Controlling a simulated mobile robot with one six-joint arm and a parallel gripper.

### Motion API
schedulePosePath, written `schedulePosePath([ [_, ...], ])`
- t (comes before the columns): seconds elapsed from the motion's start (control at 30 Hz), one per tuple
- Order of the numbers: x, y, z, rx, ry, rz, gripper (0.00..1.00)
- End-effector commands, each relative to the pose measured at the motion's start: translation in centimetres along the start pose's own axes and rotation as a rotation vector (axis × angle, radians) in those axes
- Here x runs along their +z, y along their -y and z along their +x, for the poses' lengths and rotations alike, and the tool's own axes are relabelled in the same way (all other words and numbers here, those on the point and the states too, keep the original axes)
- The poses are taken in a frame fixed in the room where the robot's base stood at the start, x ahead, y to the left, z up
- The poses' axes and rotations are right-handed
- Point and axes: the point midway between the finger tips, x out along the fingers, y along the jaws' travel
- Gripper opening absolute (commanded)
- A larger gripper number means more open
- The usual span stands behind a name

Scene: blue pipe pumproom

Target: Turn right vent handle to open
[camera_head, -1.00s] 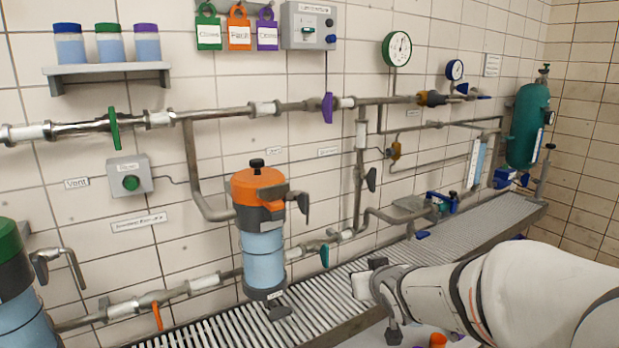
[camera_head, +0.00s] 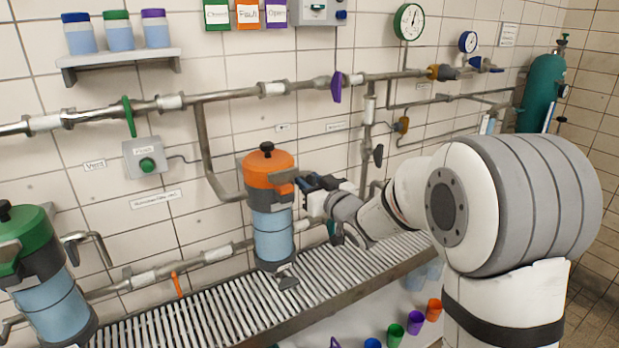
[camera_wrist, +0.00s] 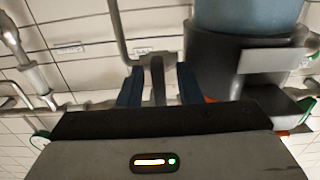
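A blue canister (camera_head: 271,238) with an orange cap (camera_head: 267,165) stands upright at the grating. A grey handle sticks out from the right side of its cap. In the wrist view, the grey handle (camera_wrist: 158,82) stands between the two blue fingers of my gripper (camera_wrist: 158,86). A gap shows on each side of it, so the gripper is open around the handle and not closed on it. The canister also shows in the wrist view (camera_wrist: 245,15), its blue body at the top.
A green-capped canister (camera_head: 45,290) stands at the lower left. Pipes with a green valve handle (camera_head: 129,116) and a purple one (camera_head: 336,87) run along the wall behind. A grating (camera_head: 210,310) lies below, with several coloured cups under it.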

Motion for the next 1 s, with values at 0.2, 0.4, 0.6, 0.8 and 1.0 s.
schedulePosePath([
  [0.2,0.01,-0.06,1.05,0.002,0.001,0.0,0.32],
  [0.4,0.02,-0.09,1.03,0.003,0.0,0.0,0.31],
  [0.6,0.02,-0.12,1.01,0.003,0.001,0.0,0.15],
  [0.8,0.02,-0.14,1.0,0.003,0.001,0.0,0.0],
  [1.0,0.04,-0.16,0.99,0.003,0.001,-0.001,0.0],
])
